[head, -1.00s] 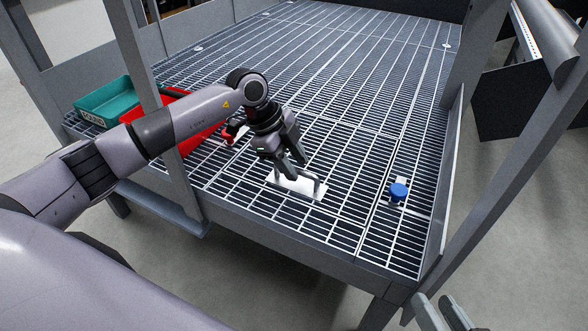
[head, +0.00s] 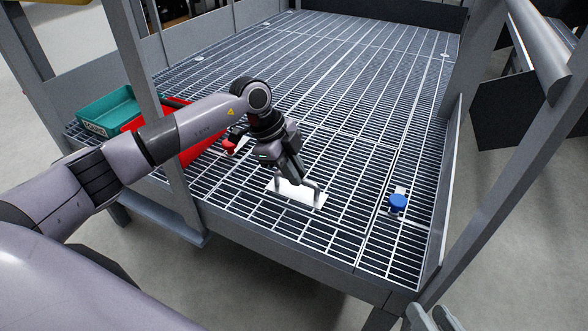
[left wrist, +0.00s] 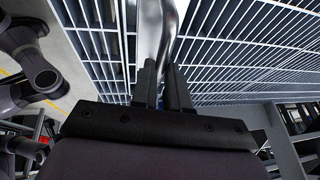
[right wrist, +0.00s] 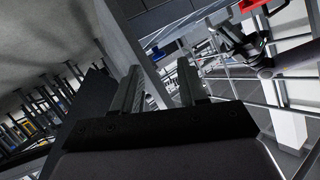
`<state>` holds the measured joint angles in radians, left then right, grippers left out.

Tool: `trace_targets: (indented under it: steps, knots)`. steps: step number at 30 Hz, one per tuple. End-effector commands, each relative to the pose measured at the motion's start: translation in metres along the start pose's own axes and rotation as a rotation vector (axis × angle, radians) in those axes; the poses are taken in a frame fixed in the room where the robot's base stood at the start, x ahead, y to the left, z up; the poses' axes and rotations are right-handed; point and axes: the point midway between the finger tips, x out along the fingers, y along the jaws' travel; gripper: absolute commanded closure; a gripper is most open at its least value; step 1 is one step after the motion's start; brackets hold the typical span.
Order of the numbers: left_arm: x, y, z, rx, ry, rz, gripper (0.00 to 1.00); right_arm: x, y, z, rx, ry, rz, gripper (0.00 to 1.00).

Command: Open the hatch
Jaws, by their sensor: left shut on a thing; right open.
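The hatch appears to be part of the grated floor (head: 340,215), lying flat with the rest. A bright metal U-shaped handle (head: 316,188) stands on a white plate (head: 285,192) on the grating. My left gripper (head: 297,178) reaches down and is shut on this handle. In the left wrist view the shiny bar (left wrist: 160,35) runs between the fingers (left wrist: 162,88). A blue round knob (head: 398,202) on a small bracket sits right of the handle. My right gripper (head: 433,318) is open and empty, low at the picture's bottom edge, outside the platform.
A teal bin (head: 108,112) and a red bin (head: 190,150) stand at the platform's left. A red-handled object (head: 232,143) lies close to my left gripper. Grey posts (head: 150,90) frame the platform. The grating behind is clear.

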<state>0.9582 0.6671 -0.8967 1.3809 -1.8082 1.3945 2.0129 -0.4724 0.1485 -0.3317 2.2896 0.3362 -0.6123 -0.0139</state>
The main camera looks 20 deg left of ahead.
Motion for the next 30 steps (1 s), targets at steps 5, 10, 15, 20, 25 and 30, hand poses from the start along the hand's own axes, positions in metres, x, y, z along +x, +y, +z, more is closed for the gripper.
trace_targets:
  steps: [5, 10, 15, 20, 25, 30]
  knots:
    - [-0.025, -0.011, -0.011, -0.023, 0.001, 0.050, 1.00, -0.012, 0.007, -0.011, -0.050, -0.028, 0.068, 0.57]
    - [-0.044, -0.022, -0.019, -0.035, 0.001, 0.083, 1.00, -0.030, 0.019, -0.017, -0.144, -0.064, 0.157, 0.57]
    - [-0.064, -0.039, -0.027, -0.034, 0.001, 0.077, 1.00, -0.048, 0.030, -0.021, -0.236, -0.100, 0.231, 0.57]
    - [-0.079, -0.056, -0.033, -0.034, 0.001, 0.072, 1.00, -0.053, 0.040, -0.014, -0.221, -0.132, 0.259, 0.57]
    - [-0.092, -0.072, -0.037, -0.033, -0.002, 0.071, 1.00, -0.057, 0.046, -0.009, -0.206, -0.150, 0.273, 0.57]
    - [-0.100, -0.085, -0.040, -0.032, -0.005, 0.074, 1.00, -0.059, 0.048, -0.006, -0.199, -0.157, 0.280, 0.57]
